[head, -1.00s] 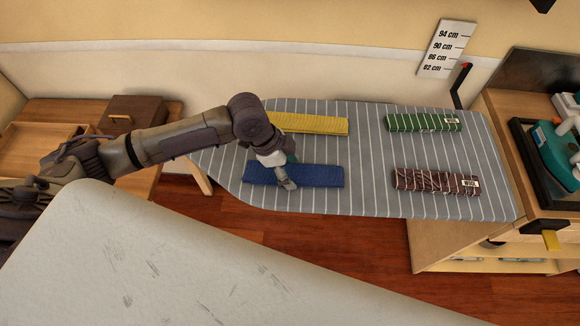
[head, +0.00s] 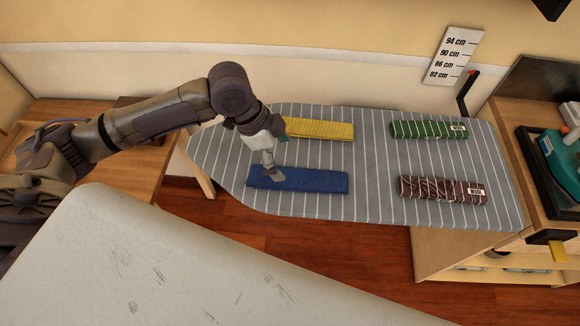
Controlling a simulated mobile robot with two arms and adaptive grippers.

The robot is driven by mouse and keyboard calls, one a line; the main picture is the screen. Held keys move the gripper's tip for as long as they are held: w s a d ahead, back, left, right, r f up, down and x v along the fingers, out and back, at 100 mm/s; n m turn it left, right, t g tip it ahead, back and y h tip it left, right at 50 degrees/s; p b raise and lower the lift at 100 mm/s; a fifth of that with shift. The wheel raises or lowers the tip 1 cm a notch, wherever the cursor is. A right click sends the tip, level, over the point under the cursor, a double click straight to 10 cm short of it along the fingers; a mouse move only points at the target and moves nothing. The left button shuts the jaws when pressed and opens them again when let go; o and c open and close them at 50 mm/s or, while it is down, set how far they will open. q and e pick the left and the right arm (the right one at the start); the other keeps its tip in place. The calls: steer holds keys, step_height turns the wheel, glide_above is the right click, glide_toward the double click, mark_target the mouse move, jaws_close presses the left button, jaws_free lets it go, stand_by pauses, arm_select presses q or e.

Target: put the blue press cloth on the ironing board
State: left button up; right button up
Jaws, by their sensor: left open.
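The blue press cloth (head: 315,181) lies as a flat folded strip on the near left part of the grey striped ironing board (head: 375,205). My left gripper (head: 272,177) is open, with its fingertips over the left part of the blue cloth. I cannot tell whether the fingers touch it. My right gripper is not in view.
A yellow folded cloth (head: 325,131) lies behind the blue one. A green striped bundle (head: 430,129) and a maroon patterned bundle (head: 442,190) lie on the board's right half. A height scale (head: 455,56) stands at the wall. A teal iron (head: 562,155) is at right.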

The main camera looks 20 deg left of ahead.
arm_select(q)
steer(key=v, duration=0.4)
stand_by(0.4)
